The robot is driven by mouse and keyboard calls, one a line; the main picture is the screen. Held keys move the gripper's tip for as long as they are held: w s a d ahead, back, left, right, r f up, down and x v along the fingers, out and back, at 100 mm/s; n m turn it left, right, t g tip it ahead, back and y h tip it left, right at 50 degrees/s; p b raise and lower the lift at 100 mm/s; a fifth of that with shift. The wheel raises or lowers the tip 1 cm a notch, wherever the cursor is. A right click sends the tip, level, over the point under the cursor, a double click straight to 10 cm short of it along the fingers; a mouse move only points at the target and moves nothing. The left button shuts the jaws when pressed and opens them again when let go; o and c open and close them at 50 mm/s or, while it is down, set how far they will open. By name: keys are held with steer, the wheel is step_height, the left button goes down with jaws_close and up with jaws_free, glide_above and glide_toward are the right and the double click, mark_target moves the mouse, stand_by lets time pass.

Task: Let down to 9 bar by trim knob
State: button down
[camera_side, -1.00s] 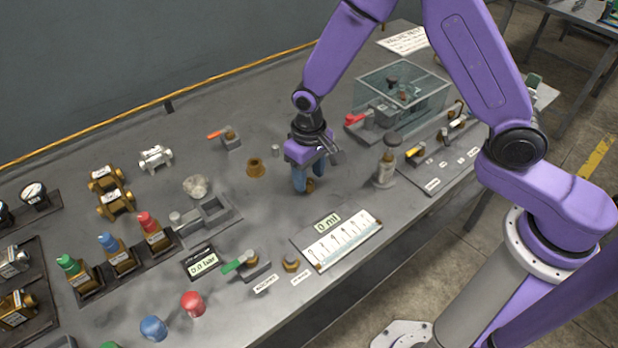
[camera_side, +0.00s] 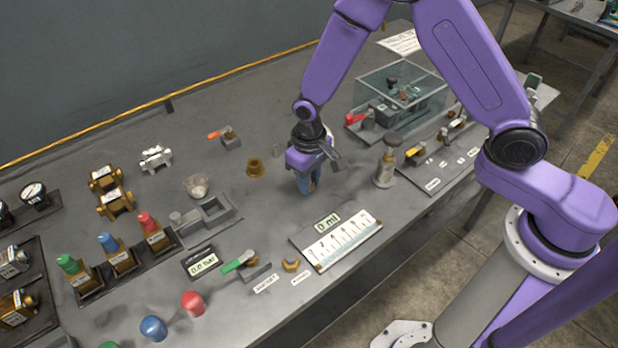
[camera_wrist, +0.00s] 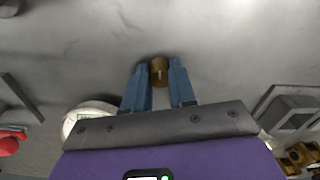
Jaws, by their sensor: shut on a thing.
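My gripper (camera_side: 307,184) is low over the open middle of the bench, with its blue fingers pointing down. In the wrist view its two fingertips (camera_wrist: 158,78) close on a small brass knob-like piece (camera_wrist: 159,70) with a pale line on its top. In the side view the fingers hide most of this piece; I cannot tell for sure that it is the trim knob. The pressure display (camera_side: 203,263) at the front left seems to read 0.0 bar, though its digits are blurred.
A white scale panel (camera_side: 340,241) marked 0 ml lies in front of my gripper. A clear case (camera_side: 402,88) stands behind. A green-handled valve (camera_side: 246,264) is at the front.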

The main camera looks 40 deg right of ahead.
steer(key=shift+n, duration=0.5)
steer(key=c, duration=0.9)
jaws_free()
steer(key=shift+r, duration=0.15)
step_height(320, 180, up, 17)
steer(key=shift+r, duration=0.1)
steer(key=s+d+n, duration=0.3)
steer(key=s+d, duration=0.1)
steer(key=s, duration=0.4)
steer(key=s+d+n, duration=0.3)
steer(key=s+d, duration=0.2)
steer(key=s, duration=0.4)
steer(key=s+d+r+n, duration=0.1)
steer(key=s+d+n, duration=0.2)
steer(key=s, duration=0.6)
steer(key=shift+s+d+r, duration=0.1)
steer(key=shift+d, duration=0.75)
